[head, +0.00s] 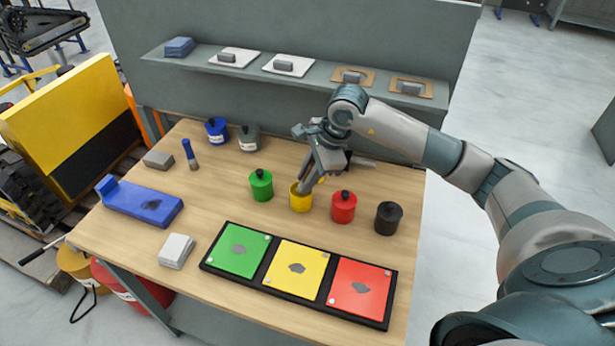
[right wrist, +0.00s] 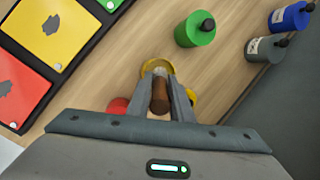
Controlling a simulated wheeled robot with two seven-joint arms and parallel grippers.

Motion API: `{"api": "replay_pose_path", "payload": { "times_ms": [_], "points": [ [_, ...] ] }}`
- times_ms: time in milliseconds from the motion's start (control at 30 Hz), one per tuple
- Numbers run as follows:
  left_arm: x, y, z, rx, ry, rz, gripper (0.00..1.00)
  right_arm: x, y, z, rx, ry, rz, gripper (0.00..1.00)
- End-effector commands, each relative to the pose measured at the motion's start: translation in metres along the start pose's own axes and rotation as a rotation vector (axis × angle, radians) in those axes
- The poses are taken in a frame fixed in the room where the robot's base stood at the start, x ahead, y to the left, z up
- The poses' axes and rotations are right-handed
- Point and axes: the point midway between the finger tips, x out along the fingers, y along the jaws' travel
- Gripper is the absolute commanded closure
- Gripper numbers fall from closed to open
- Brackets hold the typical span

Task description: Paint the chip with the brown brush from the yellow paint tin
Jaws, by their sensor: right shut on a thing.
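My right gripper (head: 308,184) is shut on the brown brush (right wrist: 160,95), whose brown handle shows between the fingers in the right wrist view. The brush points down at the yellow paint tin (head: 301,203), and its pale end lies within the tin's rim (right wrist: 157,68). How deep it reaches is hidden. The yellow panel (head: 312,255) lies in the middle of a black tray (head: 256,283), with a dark grey chip (head: 297,268) on it. The green panel (head: 228,256) and red panel (head: 377,290) beside it also bear dark chips. My left gripper is not in view.
Green (head: 261,186), red (head: 343,207) and black (head: 388,218) tins flank the yellow one. A blue-handled brush (head: 187,149), a blue panel (head: 122,199) and a white block (head: 176,250) are at left. A shelf (head: 320,77) runs behind the table.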

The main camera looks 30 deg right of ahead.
Motion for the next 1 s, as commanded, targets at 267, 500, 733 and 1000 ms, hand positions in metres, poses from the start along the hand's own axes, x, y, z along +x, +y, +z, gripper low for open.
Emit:
{"api": "replay_pose_path", "payload": {
  "times_ms": [267,500,733,1000],
  "points": [
    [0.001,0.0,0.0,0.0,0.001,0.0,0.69,0.003,0.002,-0.002,0.001,0.003,0.006,1.0],
    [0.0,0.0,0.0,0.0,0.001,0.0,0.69,0.002,0.002,-0.001,0.001,0.004,0.006,1.0],
    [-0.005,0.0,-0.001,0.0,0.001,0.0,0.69,-0.011,-0.001,0.003,0.0,0.003,0.004,1.0],
    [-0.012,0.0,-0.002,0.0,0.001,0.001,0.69,-0.029,-0.006,0.008,0.0,0.001,0.0,1.0]
  ]
}}
